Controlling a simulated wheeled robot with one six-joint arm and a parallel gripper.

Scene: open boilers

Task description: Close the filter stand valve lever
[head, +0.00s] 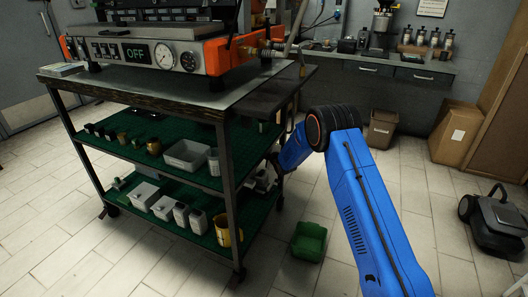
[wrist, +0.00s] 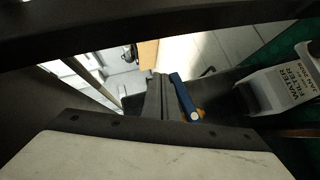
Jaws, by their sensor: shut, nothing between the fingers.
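In the wrist view, my gripper (wrist: 161,78) shows as narrow grey fingers, shut and empty, pointing away from the camera. A blue lever (wrist: 182,93) lies just right of the fingers, roughly along them. Its near end has a round pale cap beside a small brass-coloured part (wrist: 200,113). I cannot tell whether the fingers touch the lever. A white water filter (wrist: 282,88) with a printed label stands to the right. In the head view my blue arm reaches toward the cart's right end; my gripper and the lever cannot be made out there.
The cart (head: 150,92) has green lower shelves with cups and bins, and a machine (head: 150,55) on top. Its posts and shelf edges stand close to my arm. A green bin (head: 309,241) sits on the floor.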

